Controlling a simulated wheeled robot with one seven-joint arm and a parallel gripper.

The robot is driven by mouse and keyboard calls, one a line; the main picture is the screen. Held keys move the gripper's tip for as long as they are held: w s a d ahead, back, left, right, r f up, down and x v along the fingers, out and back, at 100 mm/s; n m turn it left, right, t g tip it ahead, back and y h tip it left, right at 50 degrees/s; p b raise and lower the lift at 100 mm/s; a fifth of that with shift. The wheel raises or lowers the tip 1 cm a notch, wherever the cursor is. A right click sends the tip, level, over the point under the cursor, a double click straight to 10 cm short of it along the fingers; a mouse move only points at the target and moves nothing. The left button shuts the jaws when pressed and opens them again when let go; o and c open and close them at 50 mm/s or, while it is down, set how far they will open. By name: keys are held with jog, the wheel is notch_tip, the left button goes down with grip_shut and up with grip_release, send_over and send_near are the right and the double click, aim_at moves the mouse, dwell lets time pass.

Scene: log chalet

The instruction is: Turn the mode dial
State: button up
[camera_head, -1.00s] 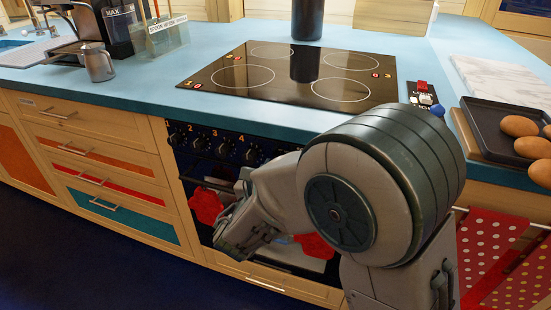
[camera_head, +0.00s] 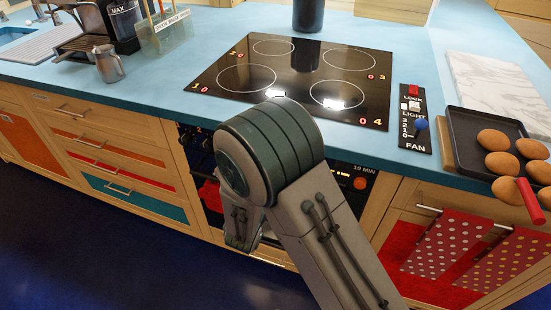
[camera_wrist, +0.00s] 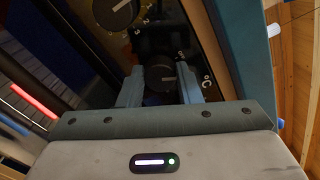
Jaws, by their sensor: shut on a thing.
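In the wrist view, a dark round dial (camera_wrist: 160,78) sits on the black oven panel, with a "°C" mark beside it. My gripper (camera_wrist: 160,90) has one finger on each side of this dial and is shut on it. A second dial (camera_wrist: 118,12) with numbers around it shows at the top of the wrist view. I cannot read a mode label on either dial.
The black cooktop (camera_head: 295,80) lies on the blue counter above the oven. A red mitt (camera_head: 209,196) hangs on the oven front.

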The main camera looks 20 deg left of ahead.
jog(key=shift+a+n+p, duration=0.1)
jog(key=shift+n+p, duration=2.4)
jog(key=shift+p, duration=0.3)
jog(key=shift+f, duration=0.1)
jog(key=o, duration=1)
jog(key=shift+s, duration=0.1)
jog(key=s, duration=0.9)
jog(key=s+a, duration=0.1)
jog(key=s, duration=0.3)
jog(key=shift+s, duration=0.35)
